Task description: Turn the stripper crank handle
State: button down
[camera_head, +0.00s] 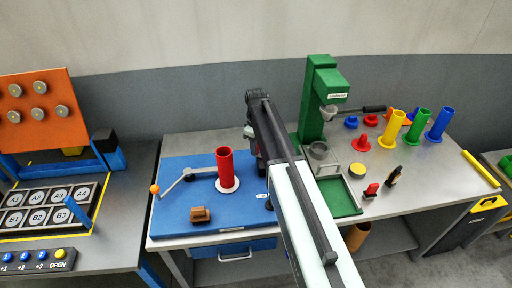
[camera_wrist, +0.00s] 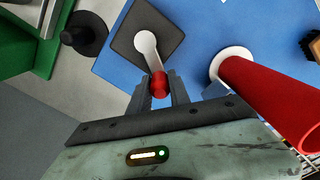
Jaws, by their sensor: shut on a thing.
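The crank shows in the wrist view as a pale grey arm (camera_wrist: 149,50) on a dark square base (camera_wrist: 126,38) on the blue mat. Its red knob (camera_wrist: 158,84) sits between the fingers of my gripper (camera_wrist: 158,79), which is shut on it. In the head view my own arm hides most of this crank, and the fingers cannot be made out there.
A red tube on a white disc (camera_head: 226,171) stands close beside my gripper; it also shows in the wrist view (camera_wrist: 270,90). Another crank with an orange knob (camera_head: 155,189) lies left. A brown block (camera_head: 200,214) lies in front. A green machine (camera_head: 313,100) stands right.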

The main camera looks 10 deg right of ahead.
dwell(0.4)
jog(key=c, duration=1.2)
grip_release()
notch_tip(320, 180, up, 8)
jog(key=p, duration=0.8)
jog(key=shift+f, duration=0.1)
jog(key=shift+f, duration=0.1)
